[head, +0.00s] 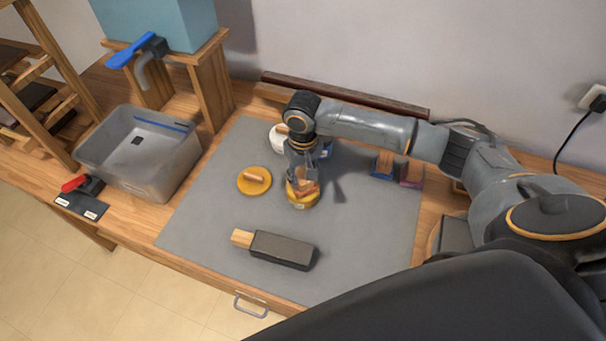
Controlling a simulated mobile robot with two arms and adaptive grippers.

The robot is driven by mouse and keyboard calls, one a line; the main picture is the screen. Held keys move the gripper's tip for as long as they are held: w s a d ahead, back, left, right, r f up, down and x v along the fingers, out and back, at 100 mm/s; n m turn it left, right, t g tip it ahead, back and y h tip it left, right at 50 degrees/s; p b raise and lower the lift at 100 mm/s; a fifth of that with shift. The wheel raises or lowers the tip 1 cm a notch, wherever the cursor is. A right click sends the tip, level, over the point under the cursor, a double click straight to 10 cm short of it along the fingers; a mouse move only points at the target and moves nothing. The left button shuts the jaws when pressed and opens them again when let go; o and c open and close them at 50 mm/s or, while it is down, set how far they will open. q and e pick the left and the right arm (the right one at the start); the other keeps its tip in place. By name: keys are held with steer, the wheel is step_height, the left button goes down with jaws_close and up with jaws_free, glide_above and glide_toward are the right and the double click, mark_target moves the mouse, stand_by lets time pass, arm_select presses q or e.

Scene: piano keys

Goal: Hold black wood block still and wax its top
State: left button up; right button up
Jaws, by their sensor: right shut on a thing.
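The black wood block (283,251) lies flat on the grey mat (215,215) near its front edge, with a bare light-wood end (241,238) at its left. No gripper touches it. My right gripper (301,180) points down behind the block, shut on a small orange-brown piece (306,189). A round yellow thing (302,201), perhaps a wax tin, is directly beneath; whether the piece touches it I cannot tell. A yellow disc (249,187) with a wooden handle lies to the left. My left gripper is not in view.
A grey plastic tub (137,170) stands at the left, by a wooden stand (210,85) with a teal tank (165,22) and blue-handled tap. A white round thing (278,137) and small blue and purple pieces (397,171) lie at the back. The mat's left side is clear.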

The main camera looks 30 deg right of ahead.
mark_target(302, 176)
steer(key=shift+s+f+p, duration=0.1)
steer(key=shift+s+p, duration=0.05)
steer(key=shift+p, duration=0.35)
stand_by(1.7)
step_height(302, 176, up, 7)
steer(key=p, duration=0.9)
stand_by(0.3)
stand_by(0.4)
steer(key=shift+a+b, duration=0.2)
steer(key=shift+b, duration=0.3)
steer(key=s+a+r+b, duration=0.4)
steer(key=s+r+b, duration=0.4)
steer(key=s+b, duration=0.2)
steer(key=shift+s+a+b, duration=0.25)
steer(key=shift+s+b, duration=0.15)
steer(key=shift+s, duration=0.2)
